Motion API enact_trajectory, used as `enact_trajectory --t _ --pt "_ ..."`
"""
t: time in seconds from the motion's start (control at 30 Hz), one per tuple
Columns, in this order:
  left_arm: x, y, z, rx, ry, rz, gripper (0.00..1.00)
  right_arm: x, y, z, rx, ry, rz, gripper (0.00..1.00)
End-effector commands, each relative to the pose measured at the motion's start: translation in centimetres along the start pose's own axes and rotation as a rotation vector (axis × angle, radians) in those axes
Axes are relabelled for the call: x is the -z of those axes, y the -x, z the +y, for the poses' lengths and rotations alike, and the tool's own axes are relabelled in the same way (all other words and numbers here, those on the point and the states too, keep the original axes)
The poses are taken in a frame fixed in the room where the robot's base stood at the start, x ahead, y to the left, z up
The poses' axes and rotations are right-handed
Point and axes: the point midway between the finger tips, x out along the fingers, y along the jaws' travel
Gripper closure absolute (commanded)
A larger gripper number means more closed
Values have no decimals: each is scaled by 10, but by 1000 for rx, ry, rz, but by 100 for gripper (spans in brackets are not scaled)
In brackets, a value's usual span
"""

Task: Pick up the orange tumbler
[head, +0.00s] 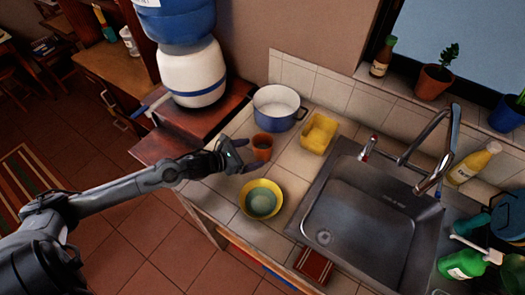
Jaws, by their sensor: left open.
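The orange tumbler (262,149) stands upright on the tiled counter, just in front of the blue pot. My left gripper (246,157) is open and comes in from the left at the tumbler's near left side. One finger shows behind the tumbler's left edge and the other reaches below it. I cannot tell whether the fingers touch it. My right gripper is not in view.
A blue pot (280,108) stands behind the tumbler and a yellow container (319,132) to its right. A yellow bowl (276,188) sits close in front. The sink (366,217) lies to the right. A large water dispenser (191,72) stands at the back left.

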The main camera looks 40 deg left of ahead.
Motion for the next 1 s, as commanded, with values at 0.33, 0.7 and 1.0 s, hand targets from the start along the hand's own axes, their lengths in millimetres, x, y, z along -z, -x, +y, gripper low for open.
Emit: enact_trajectory --t 0.33,0.7,1.0 --pt "-2 -35 -8 -2 4 -3 4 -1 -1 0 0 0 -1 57" --pt "0 -51 -7 -1 0 0 4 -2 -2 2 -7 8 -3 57" --pt "0 -51 -8 -1 0 0 33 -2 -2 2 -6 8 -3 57"
